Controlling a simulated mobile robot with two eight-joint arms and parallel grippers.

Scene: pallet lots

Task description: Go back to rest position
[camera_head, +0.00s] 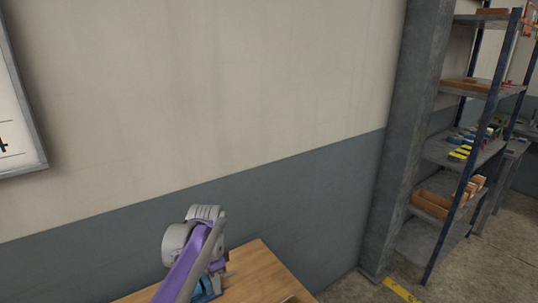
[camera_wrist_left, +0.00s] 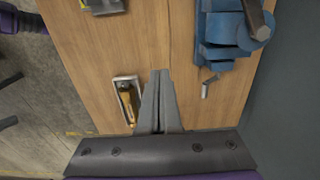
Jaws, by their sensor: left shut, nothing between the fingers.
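My left gripper (camera_wrist_left: 160,102) is shut and empty in the left wrist view, above a wooden table (camera_wrist_left: 150,40). In the head view my left arm reaches over the same table (camera_head: 258,272), and the arm hides most of what lies beyond it. The gripper's fingertips are hard to make out in the head view. My right gripper does not show in either view.
A blue vise (camera_wrist_left: 228,32) stands on the table near the wall. A grey pillar (camera_head: 403,140) and a loaded shelf rack (camera_head: 455,150) stand at the right.

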